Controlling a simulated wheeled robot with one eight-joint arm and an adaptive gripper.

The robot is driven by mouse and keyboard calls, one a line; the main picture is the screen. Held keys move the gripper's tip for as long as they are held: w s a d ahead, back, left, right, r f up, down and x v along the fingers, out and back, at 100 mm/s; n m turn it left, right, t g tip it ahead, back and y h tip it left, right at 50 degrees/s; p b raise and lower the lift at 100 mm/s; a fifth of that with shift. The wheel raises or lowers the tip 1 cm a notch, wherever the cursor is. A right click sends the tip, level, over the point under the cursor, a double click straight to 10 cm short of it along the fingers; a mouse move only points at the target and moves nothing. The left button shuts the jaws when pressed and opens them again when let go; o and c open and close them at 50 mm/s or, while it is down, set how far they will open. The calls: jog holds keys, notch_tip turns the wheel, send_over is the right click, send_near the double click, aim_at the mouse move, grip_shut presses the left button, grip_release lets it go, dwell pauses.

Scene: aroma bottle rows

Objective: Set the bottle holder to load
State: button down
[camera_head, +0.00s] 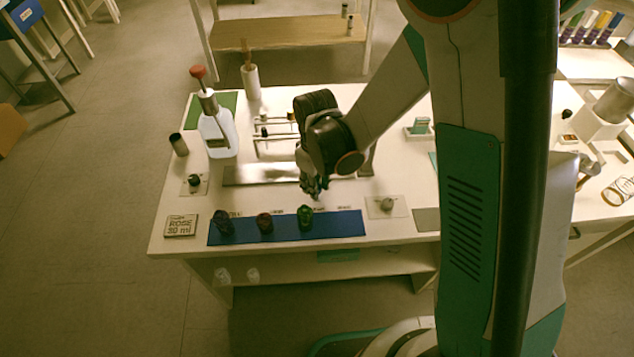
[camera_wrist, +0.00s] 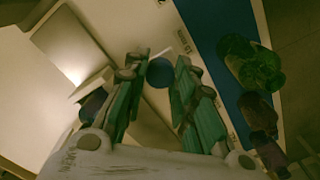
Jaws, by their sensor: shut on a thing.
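My gripper (camera_head: 312,190) is low over the middle of the white table, beside a flat metal plate (camera_head: 250,174). In the wrist view its green fingers (camera_wrist: 160,90) are closed around a small round blue knob (camera_wrist: 160,72). In the head view the gripper hides this knob. I cannot tell for sure whether the knob belongs to the bottle holder. Behind my gripper stands a low metal frame with rails (camera_head: 270,137), partly hidden by the arm. No load marking is readable.
Dark blue, red and green bottles (camera_head: 305,217) stand on a blue mat (camera_head: 345,222) at the front edge. A ROSE card (camera_head: 181,225) lies left of it. A white pump bottle (camera_head: 217,135) stands at the back left. A grey knob plate (camera_head: 397,207) lies right of the mat.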

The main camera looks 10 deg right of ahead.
jog(key=a, duration=1)
jog(key=shift+w+a, duration=0.2)
jog(key=shift+a, duration=0.2)
jog(key=c, duration=1.3)
grip_release()
jog(key=shift+r, duration=0.1)
notch_tip(320, 180, up, 12)
